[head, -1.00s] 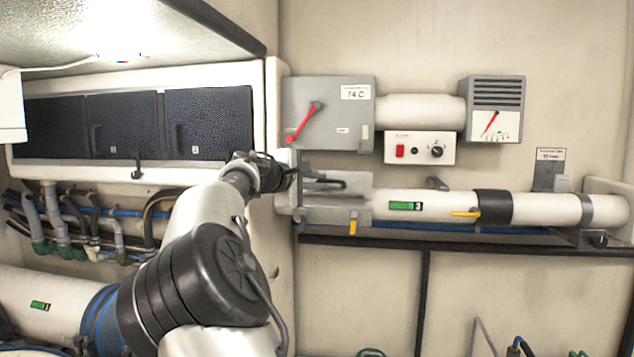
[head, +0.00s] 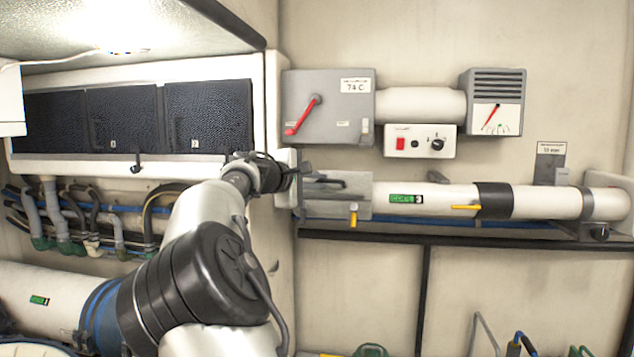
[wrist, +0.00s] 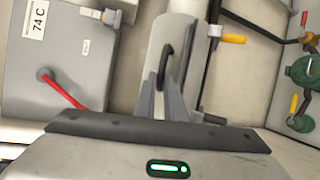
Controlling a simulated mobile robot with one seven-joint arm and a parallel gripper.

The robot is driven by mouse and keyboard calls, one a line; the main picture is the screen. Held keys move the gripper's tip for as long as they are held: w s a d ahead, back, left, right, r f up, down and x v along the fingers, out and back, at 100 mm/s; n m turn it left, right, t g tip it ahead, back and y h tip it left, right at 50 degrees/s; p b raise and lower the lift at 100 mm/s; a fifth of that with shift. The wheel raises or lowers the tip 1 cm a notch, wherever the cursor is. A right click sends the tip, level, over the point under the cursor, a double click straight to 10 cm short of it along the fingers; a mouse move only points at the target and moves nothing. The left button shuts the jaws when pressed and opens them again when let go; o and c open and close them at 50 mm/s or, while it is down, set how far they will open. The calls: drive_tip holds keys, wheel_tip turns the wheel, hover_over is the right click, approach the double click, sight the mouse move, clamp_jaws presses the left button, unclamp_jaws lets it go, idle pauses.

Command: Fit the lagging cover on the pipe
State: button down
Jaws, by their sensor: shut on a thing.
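The lagging cover (head: 362,207) looks like a grey shell with a dark bar handle (head: 328,182). It sits over the left part of the white pipe (head: 445,198), near the wall corner. I cannot tell whether it is fully seated. My gripper (head: 297,178) is at the cover's left end, shut on the handle. In the wrist view the two grey fingers (wrist: 167,80) close around the black loop handle against a pale curved surface. The pipe carries a green label, a yellow lever (head: 466,207) and a black band (head: 494,201). The cover's far side is hidden.
A grey box with a red lever (head: 302,115) and a white control box (head: 420,141) are mounted above the pipe. A dark rail (head: 480,240) runs below it. Dark panels (head: 122,122) and hoses lie to the left. A clamp bracket (head: 598,232) holds the pipe's right end.

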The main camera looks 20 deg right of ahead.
drive_tip(key=shift+f, duration=0.2)
drive_tip(key=c, duration=1.7)
unclamp_jaws()
drive_tip(key=shift+c, duration=0.2)
drive_tip(key=shift+f, duration=0.2)
drive_tip(key=b+v, duration=0.4)
drive_tip(key=v, duration=1.3)
drive_tip(key=shift+s+a, duration=0.15)
drive_tip(key=shift+s, duration=0.05)
drive_tip(key=shift+r, duration=0.1)
